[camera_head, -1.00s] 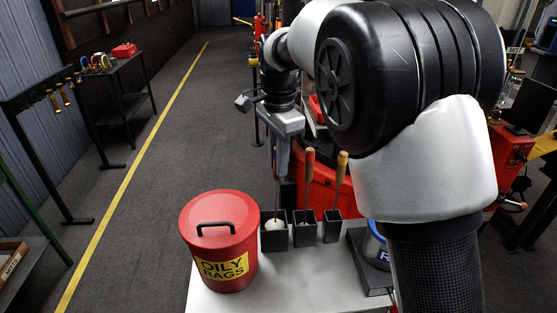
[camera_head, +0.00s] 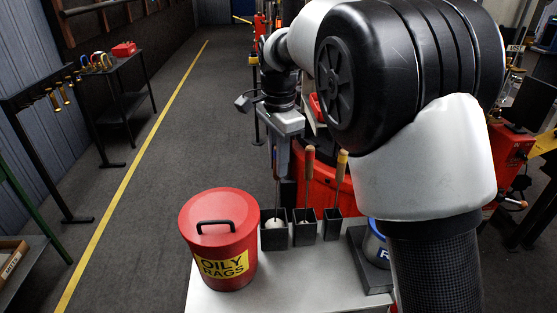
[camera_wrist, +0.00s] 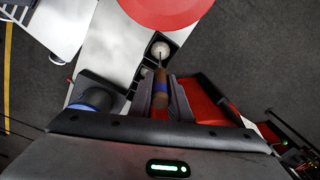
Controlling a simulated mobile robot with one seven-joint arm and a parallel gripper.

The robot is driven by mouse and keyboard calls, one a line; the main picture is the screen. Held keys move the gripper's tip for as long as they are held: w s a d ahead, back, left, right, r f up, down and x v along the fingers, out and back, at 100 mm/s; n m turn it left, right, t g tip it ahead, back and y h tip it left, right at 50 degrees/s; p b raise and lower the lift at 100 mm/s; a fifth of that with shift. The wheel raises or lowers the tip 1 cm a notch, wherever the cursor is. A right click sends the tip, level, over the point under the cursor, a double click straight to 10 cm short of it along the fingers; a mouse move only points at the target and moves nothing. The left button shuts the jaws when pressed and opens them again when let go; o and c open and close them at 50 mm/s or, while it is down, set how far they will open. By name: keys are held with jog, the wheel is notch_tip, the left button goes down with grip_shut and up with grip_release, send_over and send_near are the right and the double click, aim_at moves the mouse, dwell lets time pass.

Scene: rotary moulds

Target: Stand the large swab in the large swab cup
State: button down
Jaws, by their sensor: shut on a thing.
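My gripper (camera_head: 278,158) is shut on the handle of the large swab, above the left cup. The swab hangs about upright, with its thin shaft pointing down and its round white head (camera_head: 276,223) at the mouth of the dark square cup (camera_head: 274,241). The head's lower part is hidden behind the cup's front wall; I cannot tell whether it touches bottom. In the wrist view the swab handle (camera_wrist: 160,83) with a blue band lies between the fingers, and the white head (camera_wrist: 160,49) shows beyond it.
Two more dark cups, a middle one (camera_head: 304,234) and a right one (camera_head: 331,230), hold wooden-handled tools. A red oily rags can (camera_head: 218,245) stands close left of the cups. A blue can (camera_head: 376,245) stands right. The white tabletop (camera_head: 300,288) is clear in front.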

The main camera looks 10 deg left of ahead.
jog(key=c, duration=1.6)
grip_release()
jog(key=shift+o, duration=0.2)
notch_tip(320, 180, up, 17)
jog(key=p, duration=0.2)
jog(key=shift+s+d+r, duration=0.15)
jog(key=shift+s+r, duration=0.05)
jog(key=shift+s, duration=0.2)
